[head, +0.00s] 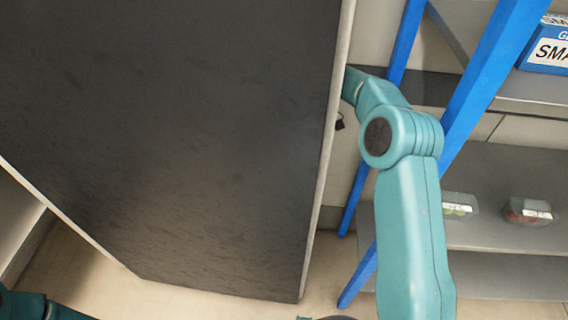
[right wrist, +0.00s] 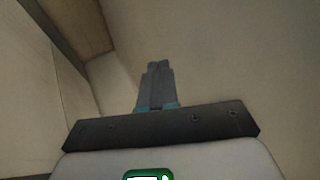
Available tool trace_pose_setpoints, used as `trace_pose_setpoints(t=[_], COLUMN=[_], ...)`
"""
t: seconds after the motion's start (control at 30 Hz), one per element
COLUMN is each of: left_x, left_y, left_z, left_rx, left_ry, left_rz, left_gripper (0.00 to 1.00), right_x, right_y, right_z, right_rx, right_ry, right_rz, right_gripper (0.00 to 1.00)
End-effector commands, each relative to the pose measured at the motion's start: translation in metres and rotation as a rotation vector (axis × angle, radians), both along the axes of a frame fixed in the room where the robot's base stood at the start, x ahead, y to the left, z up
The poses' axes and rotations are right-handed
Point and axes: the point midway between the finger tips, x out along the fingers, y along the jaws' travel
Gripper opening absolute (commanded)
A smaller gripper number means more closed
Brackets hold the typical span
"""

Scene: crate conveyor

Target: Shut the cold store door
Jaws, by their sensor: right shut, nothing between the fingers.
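The cold store door (head: 190,130) is a large dark panel with pale edges, filling the left and middle of the head view. It stands at an angle. My right arm reaches up past the door's right edge, and its far end goes behind the door, so the right gripper is hidden in the head view. In the right wrist view my right gripper (right wrist: 158,70) is shut, with its fingers together and nothing between them. A plain beige surface lies beyond the fingers. I cannot tell whether they touch it. My left gripper is not in view.
A shelf rack with blue posts (head: 480,80) stands close on the right, beside my right arm. It holds a blue box (head: 547,52) and clear food packs (head: 527,211) on a grey shelf (head: 500,170). Pale floor (head: 180,298) shows below the door.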

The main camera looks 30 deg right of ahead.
Motion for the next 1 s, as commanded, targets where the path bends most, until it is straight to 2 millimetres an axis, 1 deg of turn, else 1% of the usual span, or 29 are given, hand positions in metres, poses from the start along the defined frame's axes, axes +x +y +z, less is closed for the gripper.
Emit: trace_pose_setpoints(t=[0.03,0.2,0.4,1.0], left_x=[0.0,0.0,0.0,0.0], left_y=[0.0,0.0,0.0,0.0], left_z=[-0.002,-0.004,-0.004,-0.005], left_rx=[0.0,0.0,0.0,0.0], left_ry=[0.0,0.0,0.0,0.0], left_rz=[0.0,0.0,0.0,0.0], left_gripper=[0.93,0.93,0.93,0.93], right_x=[-0.005,-0.02,-0.029,-0.031], right_y=[0.003,0.013,0.019,0.02], right_z=[0.002,0.002,0.002,0.002], right_rx=[0.0,0.0,0.001,0.001], right_ry=[-0.001,-0.002,0.0,0.0], right_rz=[0.0,0.0,0.0,-0.006], right_gripper=[0.0,0.0,0.0,0.0])
